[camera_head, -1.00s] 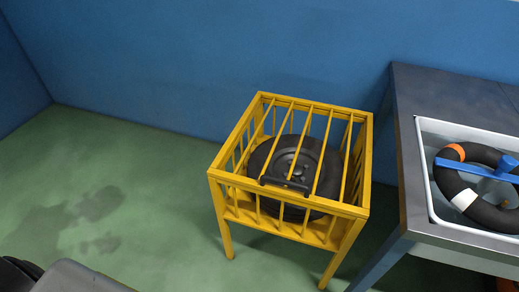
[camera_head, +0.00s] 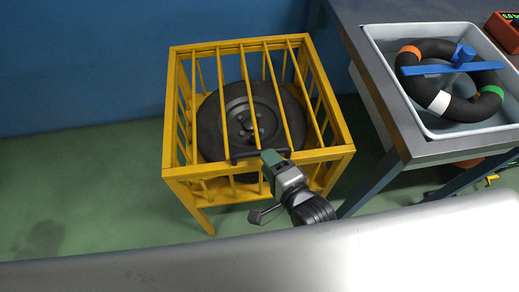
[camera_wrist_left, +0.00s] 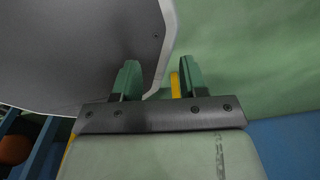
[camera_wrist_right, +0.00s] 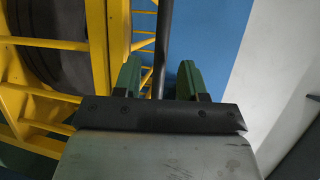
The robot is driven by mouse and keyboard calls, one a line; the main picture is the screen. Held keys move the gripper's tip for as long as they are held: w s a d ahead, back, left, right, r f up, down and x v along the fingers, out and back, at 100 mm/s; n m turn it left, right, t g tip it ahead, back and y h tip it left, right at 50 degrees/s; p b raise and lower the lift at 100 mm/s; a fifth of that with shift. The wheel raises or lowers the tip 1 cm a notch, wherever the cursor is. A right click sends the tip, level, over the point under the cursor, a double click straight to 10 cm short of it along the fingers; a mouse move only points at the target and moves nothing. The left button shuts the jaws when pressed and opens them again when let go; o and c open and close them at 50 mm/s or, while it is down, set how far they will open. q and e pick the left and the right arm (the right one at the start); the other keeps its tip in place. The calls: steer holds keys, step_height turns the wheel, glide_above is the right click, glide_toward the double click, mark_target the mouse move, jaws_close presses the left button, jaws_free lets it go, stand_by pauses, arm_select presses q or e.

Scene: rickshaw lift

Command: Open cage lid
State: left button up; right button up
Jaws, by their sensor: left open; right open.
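The yellow cage (camera_head: 330,112) stands on the floor, its barred lid (camera_head: 203,72) lying closed across the top. A black handle (camera_head: 243,156) sits at the lid's front edge. A dark wheel (camera_head: 222,112) lies inside the cage. My right gripper (camera_head: 270,157) is at the right end of the handle. In the right wrist view my right gripper (camera_wrist_right: 158,80) is open, with a black bar (camera_wrist_right: 164,45), seemingly the handle, between its fingers. My left gripper (camera_wrist_left: 160,78) is open and shows only in the left wrist view, with a bit of yellow beyond its fingers.
A metal table (camera_head: 349,12) stands close to the cage's right. It carries a white tray (camera_head: 378,36) holding a black ring with a blue bar (camera_head: 430,69). A red box (camera_head: 503,32) is at the far right. Green floor (camera_head: 90,185) is clear left of the cage.

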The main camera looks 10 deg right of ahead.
steer(key=shift+x, duration=2.15)
steer(key=shift+c, duration=0.4)
jaws_close()
